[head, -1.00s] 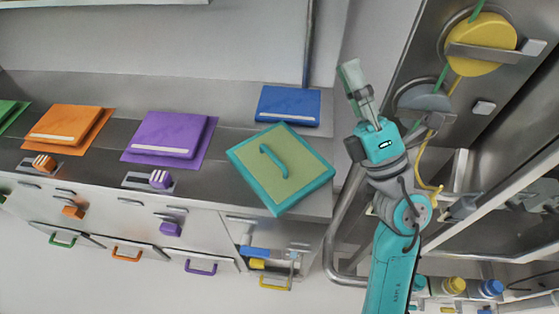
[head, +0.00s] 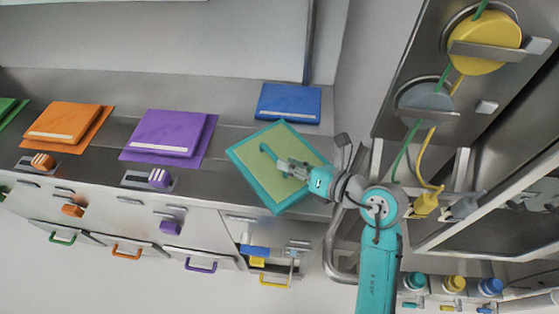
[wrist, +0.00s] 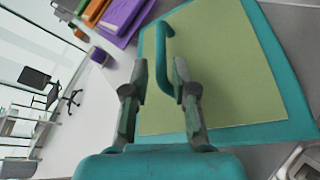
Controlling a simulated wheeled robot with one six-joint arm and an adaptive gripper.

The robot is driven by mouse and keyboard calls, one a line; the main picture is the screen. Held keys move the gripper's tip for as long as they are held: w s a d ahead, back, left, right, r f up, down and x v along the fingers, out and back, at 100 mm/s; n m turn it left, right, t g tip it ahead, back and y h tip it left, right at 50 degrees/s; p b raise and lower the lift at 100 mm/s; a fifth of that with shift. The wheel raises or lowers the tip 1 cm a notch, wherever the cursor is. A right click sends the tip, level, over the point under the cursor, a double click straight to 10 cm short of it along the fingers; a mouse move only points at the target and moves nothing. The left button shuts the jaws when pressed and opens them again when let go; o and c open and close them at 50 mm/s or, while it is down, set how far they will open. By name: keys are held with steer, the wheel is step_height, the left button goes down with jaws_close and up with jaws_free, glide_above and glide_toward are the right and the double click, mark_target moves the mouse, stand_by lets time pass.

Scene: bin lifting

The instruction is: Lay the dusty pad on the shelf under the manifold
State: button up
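The pad (head: 243,176) has a dull yellow-green face, a teal border and a teal bar handle (head: 266,152). It lies turned at an angle on the steel counter. In the wrist view, the pad (wrist: 225,70) fills the right half. My gripper (head: 281,163) is over the pad beside the handle. In the wrist view, my gripper (wrist: 160,68) is open, and the handle (wrist: 161,62) lies between its fingers, nearer the right one. I cannot tell whether they touch. The likely manifold (head: 450,75), a steel panel with yellow and grey discs and hoses, stands at right.
A blue pad (head: 288,103) lies behind, with purple (head: 168,135) and orange (head: 68,125) pads to the left. A bent steel rail (head: 331,245) edges the counter. Metal framing (head: 480,218) lies below the panel, with several coloured caps (head: 453,283) beneath; the shelf is not clearly distinguishable.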

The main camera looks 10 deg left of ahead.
mark_target(273, 154)
steer(key=shift+x, duration=3.25)
steer(key=shift+w+d+r, duration=0.1)
steer(key=shift+w+r, duration=0.05)
steer(key=shift+r, duration=0.05)
jaws_close()
